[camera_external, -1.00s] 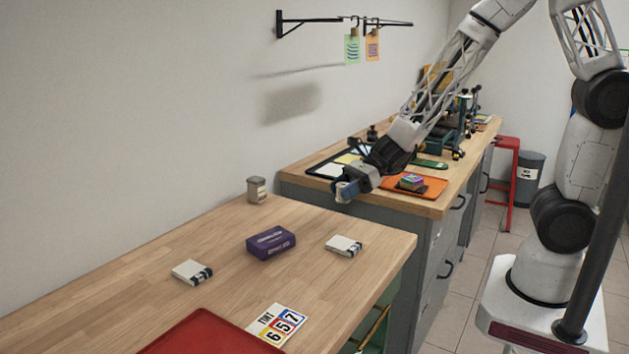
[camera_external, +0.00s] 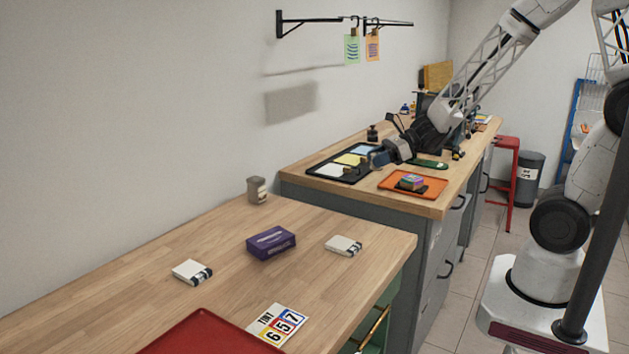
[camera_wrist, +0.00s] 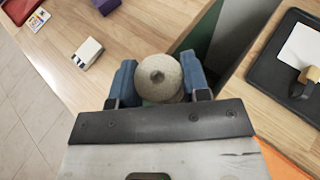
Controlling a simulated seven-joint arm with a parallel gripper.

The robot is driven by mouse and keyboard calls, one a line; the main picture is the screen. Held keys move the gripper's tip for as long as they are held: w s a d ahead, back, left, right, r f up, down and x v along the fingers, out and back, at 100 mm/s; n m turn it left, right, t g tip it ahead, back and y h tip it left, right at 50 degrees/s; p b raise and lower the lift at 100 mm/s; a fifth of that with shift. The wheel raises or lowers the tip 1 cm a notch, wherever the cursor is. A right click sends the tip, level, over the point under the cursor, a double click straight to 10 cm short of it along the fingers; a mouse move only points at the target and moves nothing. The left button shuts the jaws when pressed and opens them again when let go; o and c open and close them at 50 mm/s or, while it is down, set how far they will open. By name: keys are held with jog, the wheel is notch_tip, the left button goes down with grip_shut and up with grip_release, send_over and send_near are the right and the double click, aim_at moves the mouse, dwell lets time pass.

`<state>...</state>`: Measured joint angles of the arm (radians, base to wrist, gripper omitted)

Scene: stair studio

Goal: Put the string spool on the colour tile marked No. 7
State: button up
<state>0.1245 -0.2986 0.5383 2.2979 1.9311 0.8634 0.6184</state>
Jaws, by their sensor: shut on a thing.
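My gripper (camera_external: 378,158) is over the back counter, near the right edge of a black tray. In the wrist view its blue fingers (camera_wrist: 158,75) are shut on the string spool (camera_wrist: 158,76), a round beige body with a dark centre hole. The spool cannot be made out in the external view. The black tray (camera_external: 318,169) holds a white tile (camera_external: 330,171), a yellow tile (camera_external: 347,159) and a pale blue tile (camera_external: 361,150). I can read no numbers on them. A card (camera_external: 278,326) on the near table shows 6, 5 and 7 in coloured boxes.
A small wooden-handled thing (camera_wrist: 309,75) stands on the black tray. A purple box (camera_external: 271,242) and white pads (camera_external: 343,246) lie on the near table.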

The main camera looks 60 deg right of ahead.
jog(key=s+d+r+m+t+h, duration=0.1)
jog(key=s+d+m+h, duration=0.1)
jog(key=d, duration=0.5)
jog(key=s+d+m+t+h, duration=0.1)
jog(key=s+d+m+h, duration=0.1)
jog(key=s+d, duration=0.3)
jog(key=shift+d+r, duration=0.35)
jog(key=shift+d, duration=1.35)
send_over(412, 177)
jog(key=shift+f, duration=2.2)
jog(key=shift+f, duration=1.8)
jog(key=shift+f, duration=0.15)
jog(key=o, duration=0.9)
